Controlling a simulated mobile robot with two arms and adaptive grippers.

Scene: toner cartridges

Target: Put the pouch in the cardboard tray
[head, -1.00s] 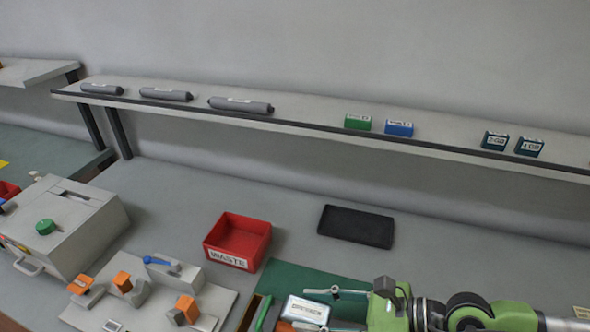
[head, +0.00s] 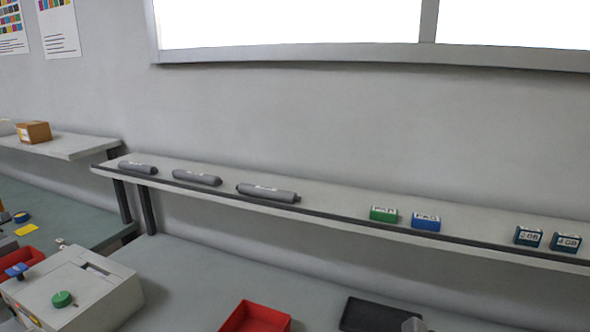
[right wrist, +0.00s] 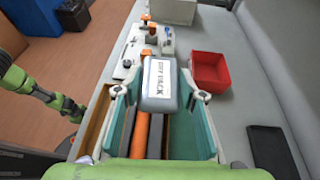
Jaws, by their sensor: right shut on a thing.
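A pale grey-white pouch (right wrist: 160,85) with a printed white label is between the fingers of my right gripper (right wrist: 160,94) in the right wrist view. The gripper is shut on it. Below it are brown-walled compartments (right wrist: 97,122) holding an orange strip and dark strips; I cannot tell whether they are cardboard. In the head view, a small cardboard-coloured box (head: 36,132) stands on the far left shelf. My left arm shows at the left of the right wrist view; its gripper (right wrist: 76,112) is too small to read.
A red bin (right wrist: 209,72) and a black tray (right wrist: 270,150) lie right of the compartments on the grey bench. A grey machine (head: 72,290) stands at the left. The wall shelf (head: 330,212) holds grey cylinders and small boxes. Bench between machine and bin is clear.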

